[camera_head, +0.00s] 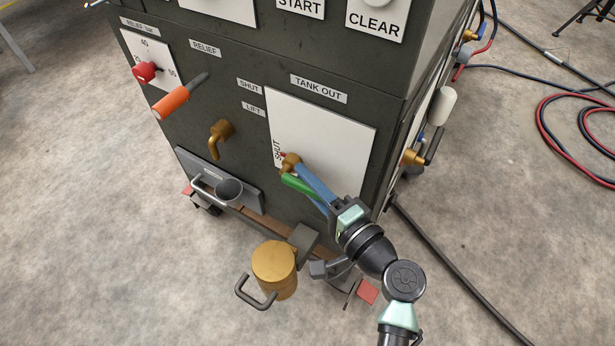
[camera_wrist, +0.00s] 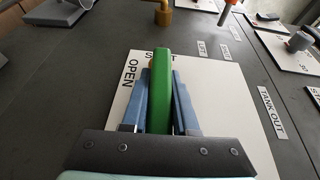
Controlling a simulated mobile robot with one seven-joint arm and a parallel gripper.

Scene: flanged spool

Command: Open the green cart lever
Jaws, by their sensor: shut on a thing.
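The green lever (camera_head: 299,185) belongs to a white plate (camera_head: 335,130) marked TANK OUT on the front of the dark cart (camera_head: 230,70). In the head view it slants down and right from a brass fitting (camera_head: 290,161), partly hidden by my fingers. In the wrist view the lever (camera_wrist: 162,95) lies lengthwise between the two blue fingers of my gripper (camera_wrist: 162,78), which is shut on it. OPEN and part of another word show beside the lever in the wrist view; SHUT shows near the fitting in the head view.
An orange handle (camera_head: 171,101) and a brass elbow pipe (camera_head: 219,136) stick out to the left. A brass canister (camera_head: 273,264) with a grey handle hangs low, close to my arm. A brown ledge (camera_head: 255,222) runs below. Hoses (camera_head: 570,125) lie at right.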

